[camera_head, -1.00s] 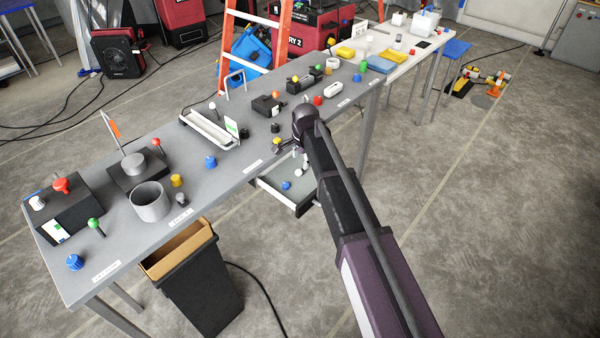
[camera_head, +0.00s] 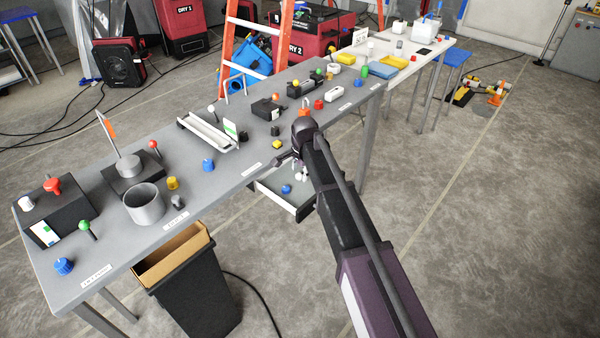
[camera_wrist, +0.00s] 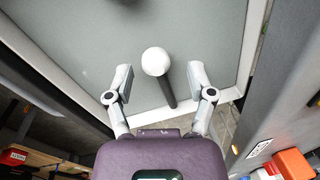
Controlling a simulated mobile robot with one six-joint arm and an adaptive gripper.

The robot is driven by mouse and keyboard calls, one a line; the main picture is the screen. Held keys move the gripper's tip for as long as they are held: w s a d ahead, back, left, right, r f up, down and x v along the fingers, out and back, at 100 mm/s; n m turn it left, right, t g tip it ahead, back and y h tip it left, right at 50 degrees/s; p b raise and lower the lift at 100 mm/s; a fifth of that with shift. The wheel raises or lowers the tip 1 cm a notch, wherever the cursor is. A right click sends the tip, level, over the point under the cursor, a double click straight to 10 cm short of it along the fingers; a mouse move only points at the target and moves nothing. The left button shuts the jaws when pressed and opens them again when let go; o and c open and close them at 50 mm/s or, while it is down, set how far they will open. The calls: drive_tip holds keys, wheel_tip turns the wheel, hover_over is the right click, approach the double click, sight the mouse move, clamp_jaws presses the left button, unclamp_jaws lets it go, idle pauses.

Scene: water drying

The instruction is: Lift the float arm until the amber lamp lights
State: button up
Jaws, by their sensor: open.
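The float arm appears as a white ball (camera_wrist: 156,61) on a short dark rod (camera_wrist: 168,92) over a grey tray, in the wrist view. My gripper (camera_wrist: 161,86) is open, one finger on each side of the rod and ball. Neither finger visibly grips them; depth is hard to judge. In the head view my gripper (camera_head: 299,165) is over the tray (camera_head: 306,211) at the bench's front edge, partly hidden by my arm. A small yellow cap (camera_head: 278,144) sits on the bench above the tray. I cannot tell whether it is the amber lamp or lit.
The grey bench (camera_head: 225,175) carries several knobs, boxes and a cup (camera_head: 144,204). A blue knob (camera_head: 286,189) is in the tray. A black bin (camera_head: 196,295) stands below the bench at left. The floor at right is mostly clear.

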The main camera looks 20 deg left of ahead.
clamp_jaws()
idle(1.2)
unclamp_jaws()
drive_tip(key=shift+r, duration=0.2)
wheel_tip(320, 180, up, 13)
drive_tip(key=s+d+p, duration=0.1)
drive_tip(key=p, duration=1.2)
drive_tip(key=shift+d+r+p, duration=0.15)
drive_tip(key=shift+d+p, duration=0.1)
drive_tip(key=shift+p, duration=0.1)
